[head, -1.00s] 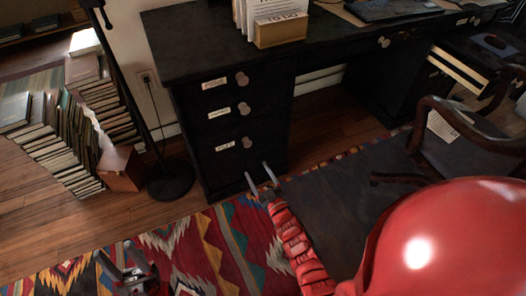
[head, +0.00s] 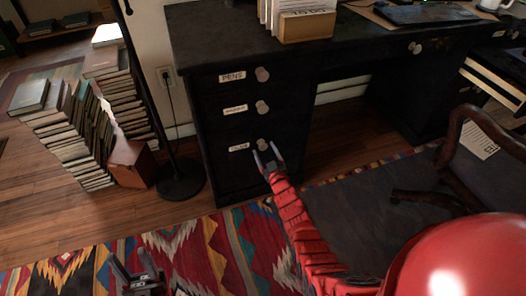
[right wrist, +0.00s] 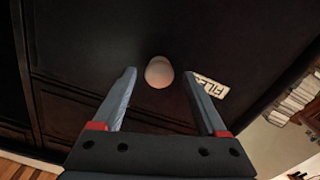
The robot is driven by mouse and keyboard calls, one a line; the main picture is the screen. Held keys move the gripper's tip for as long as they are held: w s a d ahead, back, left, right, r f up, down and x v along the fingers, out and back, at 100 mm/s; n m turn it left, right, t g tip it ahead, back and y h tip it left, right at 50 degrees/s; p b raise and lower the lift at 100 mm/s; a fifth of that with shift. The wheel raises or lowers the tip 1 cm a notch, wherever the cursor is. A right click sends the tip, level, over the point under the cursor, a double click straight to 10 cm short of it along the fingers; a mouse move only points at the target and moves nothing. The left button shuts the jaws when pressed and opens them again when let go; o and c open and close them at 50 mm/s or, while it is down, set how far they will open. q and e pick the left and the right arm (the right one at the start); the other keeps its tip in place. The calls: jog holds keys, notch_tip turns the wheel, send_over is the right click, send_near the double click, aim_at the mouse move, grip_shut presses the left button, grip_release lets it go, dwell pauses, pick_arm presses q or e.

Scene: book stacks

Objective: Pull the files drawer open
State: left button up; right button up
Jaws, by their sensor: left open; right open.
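The files drawer (head: 228,170) is the lowest of three drawers at the left end of a black desk. It looks shut, with a pale label (head: 238,148) and a round knob (head: 263,144). My right gripper (head: 265,150) is open at the knob. In the right wrist view, the knob (right wrist: 159,72) appears between the fingertips (right wrist: 160,73), with gaps on both sides; I cannot tell whether it is in between them or just beyond. The label (right wrist: 212,86) is partly behind one finger. My left gripper (head: 132,266) is open and empty, low over the rug.
Two more drawers with knobs (head: 262,74) (head: 262,107) sit above. A lamp base (head: 180,182) and book stacks (head: 72,145) stand left of the desk. A wooden chair (head: 455,150) is at right. The patterned rug (head: 205,245) before the drawers is clear.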

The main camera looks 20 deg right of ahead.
jog(key=shift+w+b, duration=0.55)
jog(key=shift+w, duration=0.85)
jog(key=shift+c, duration=0.2)
grip_shut()
